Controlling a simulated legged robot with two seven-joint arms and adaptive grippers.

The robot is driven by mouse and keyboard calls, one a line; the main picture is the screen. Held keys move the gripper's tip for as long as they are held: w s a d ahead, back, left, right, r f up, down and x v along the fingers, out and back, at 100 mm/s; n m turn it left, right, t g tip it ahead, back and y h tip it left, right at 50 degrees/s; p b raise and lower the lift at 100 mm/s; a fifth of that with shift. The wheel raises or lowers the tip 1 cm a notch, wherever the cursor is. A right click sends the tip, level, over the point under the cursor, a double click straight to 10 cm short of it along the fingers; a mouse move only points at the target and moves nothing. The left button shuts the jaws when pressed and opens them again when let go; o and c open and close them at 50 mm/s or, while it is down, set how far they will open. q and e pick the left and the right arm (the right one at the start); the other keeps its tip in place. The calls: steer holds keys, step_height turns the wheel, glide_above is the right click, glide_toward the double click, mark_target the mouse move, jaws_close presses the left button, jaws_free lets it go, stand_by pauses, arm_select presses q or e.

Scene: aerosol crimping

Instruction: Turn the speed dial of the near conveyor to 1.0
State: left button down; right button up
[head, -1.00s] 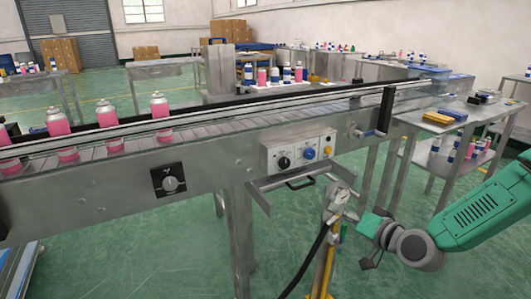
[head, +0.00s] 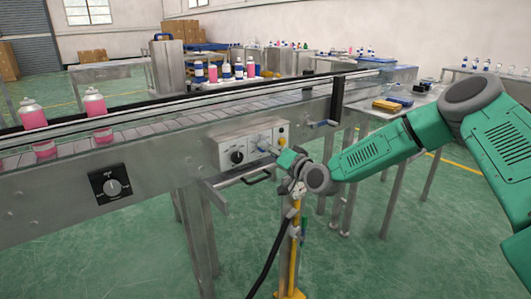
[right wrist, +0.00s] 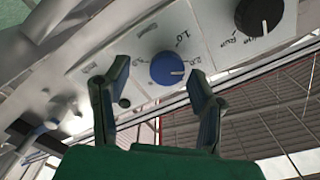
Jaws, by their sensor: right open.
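The blue dial (right wrist: 167,68) is on the white panel of the near conveyor (head: 60,190); in the head view the dial (head: 264,146) is partly hard to make out by my gripper. In the right wrist view its white pointer mark points right, close to a label that looks like 2.0, and away from the 1.0 label above it. My right gripper (right wrist: 158,74) is open, its fingers on either side of the dial in that picture; contact cannot be told. In the head view my right gripper (head: 282,154) is at the panel's right part. My left gripper is not in view.
A black knob (head: 237,157) is left of the blue dial, and a yellow button (head: 282,141) is right of it. A handle (head: 257,178) sticks out below the panel. A yellow stand (head: 293,255) rises below my gripper. Another dial plate (head: 112,187) is further left.

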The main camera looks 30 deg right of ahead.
steer(key=shift+w+a+r, duration=0.1)
steer(key=shift+w+a, duration=0.2)
steer(key=shift+w, duration=0.2)
steer(key=shift+w+a+r, duration=0.1)
steer(key=shift+w+a, duration=0.15)
steer(key=shift+w, duration=0.25)
steer(key=shift+d+f, duration=0.1)
steer(key=shift+d, duration=0.1)
steer(key=c, duration=1.2)
steer(key=shift+o, duration=0.2)
steer(key=shift+n, duration=0.3)
steer(key=n+p, duration=0.1)
steer(key=n, duration=0.1)
steer(key=shift+n, duration=0.4)
steer(key=n+p, duration=0.1)
steer(key=n, duration=0.1)
steer(key=shift+n, duration=0.4)
steer(key=n+p, duration=0.1)
steer(key=n, duration=0.4)
steer(key=shift+d+n+p, duration=0.1)
steer(key=shift+n+p, duration=0.2)
steer(key=shift+p, duration=0.1)
